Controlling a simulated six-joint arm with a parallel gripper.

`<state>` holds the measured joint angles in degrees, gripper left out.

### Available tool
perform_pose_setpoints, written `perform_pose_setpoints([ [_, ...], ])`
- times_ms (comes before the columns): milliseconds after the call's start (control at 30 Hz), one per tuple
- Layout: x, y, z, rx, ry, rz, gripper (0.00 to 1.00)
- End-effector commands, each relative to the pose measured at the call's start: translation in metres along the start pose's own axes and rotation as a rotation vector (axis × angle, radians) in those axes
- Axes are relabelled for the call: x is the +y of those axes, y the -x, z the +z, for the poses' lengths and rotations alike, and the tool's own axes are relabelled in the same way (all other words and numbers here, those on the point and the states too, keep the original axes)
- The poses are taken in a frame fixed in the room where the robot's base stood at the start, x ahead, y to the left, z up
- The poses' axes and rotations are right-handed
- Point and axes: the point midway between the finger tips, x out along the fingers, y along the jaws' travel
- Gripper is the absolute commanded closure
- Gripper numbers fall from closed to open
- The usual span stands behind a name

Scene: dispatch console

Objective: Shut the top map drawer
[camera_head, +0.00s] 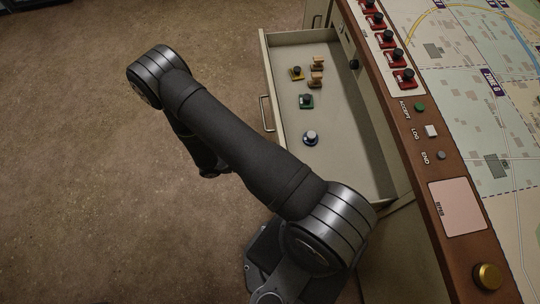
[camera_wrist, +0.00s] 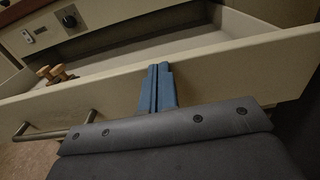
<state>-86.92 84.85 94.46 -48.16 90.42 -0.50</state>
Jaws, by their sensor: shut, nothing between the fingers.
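The top map drawer (camera_head: 275,95) is pulled open, out to the left from the console. Its bar handle (camera_head: 267,113) is on its outer front. In the wrist view the drawer's front panel (camera_wrist: 225,75) crosses the picture, with the handle (camera_wrist: 55,134) at lower left. My gripper (camera_wrist: 160,72) is shut and empty, its blue fingers together in front of the panel with the tips near its top edge. Whether they touch the panel I cannot tell. In the head view my arm hides the gripper and the drawer's near front corner.
Inside the drawer are a yellow-based knob (camera_head: 297,73), wooden pieces (camera_head: 317,73), a green-based piece (camera_head: 306,101) and a blue-based round knob (camera_head: 310,138). The console top (camera_head: 455,215) with red switches (camera_head: 404,78) stands at right. The brown floor at left is clear.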

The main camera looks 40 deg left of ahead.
Motion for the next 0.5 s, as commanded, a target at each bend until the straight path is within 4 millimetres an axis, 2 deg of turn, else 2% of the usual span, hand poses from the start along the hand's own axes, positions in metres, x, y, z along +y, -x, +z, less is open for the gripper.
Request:
perform_pose_setpoints([
  [267, -0.002, -0.052, 0.0, -0.002, 0.004, -0.008, 1.0],
  [500, -0.002, -0.117, 0.0, -0.001, 0.004, -0.01, 1.0],
])
